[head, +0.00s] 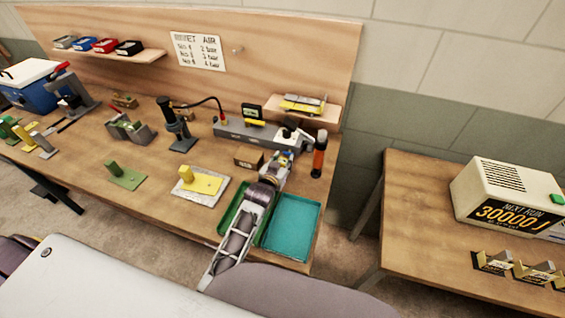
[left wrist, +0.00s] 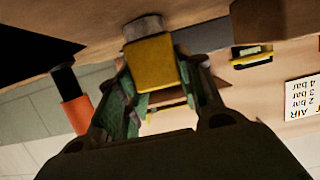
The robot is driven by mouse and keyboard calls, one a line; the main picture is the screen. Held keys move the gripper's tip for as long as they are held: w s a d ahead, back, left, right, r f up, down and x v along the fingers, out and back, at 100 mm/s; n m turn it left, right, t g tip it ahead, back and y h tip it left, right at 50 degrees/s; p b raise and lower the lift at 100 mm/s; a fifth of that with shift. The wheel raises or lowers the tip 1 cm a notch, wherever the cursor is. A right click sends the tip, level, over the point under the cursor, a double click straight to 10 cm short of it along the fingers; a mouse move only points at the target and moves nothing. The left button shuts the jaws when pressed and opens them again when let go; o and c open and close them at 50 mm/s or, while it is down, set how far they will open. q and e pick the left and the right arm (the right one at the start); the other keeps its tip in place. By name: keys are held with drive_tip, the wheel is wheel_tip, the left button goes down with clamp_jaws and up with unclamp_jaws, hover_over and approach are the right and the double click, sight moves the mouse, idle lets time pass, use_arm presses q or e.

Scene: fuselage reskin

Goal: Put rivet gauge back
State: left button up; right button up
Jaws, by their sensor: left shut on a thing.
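My left gripper (head: 284,160) is over the right part of the bench, in front of the small shelf. In the left wrist view the gripper (left wrist: 158,85) is shut on a yellow block with a grey end (left wrist: 153,62). I take this block for the rivet gauge, but cannot be sure. In the head view the fingers and wrist mostly hide it. The small wooden shelf (head: 332,113) on the back panel carries a flat yellow-and-grey item (head: 303,104). My right gripper is not in view.
An orange-and-black cylinder (head: 318,158) stands close right of the gripper. A grey bar fixture (head: 235,130) with a small display (head: 251,113) is to the left. A teal tray (head: 293,222) and green tray (head: 228,216) lie near the front edge.

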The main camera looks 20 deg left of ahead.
sight(282, 162)
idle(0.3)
use_arm(q)
drive_tip(key=o, duration=1.1)
drive_tip(key=shift+r, duration=0.1)
drive_tip(key=shift+v, duration=2.5)
drive_tip(key=shift+b+v, duration=0.4)
drive_tip(key=shift+v, duration=3.1)
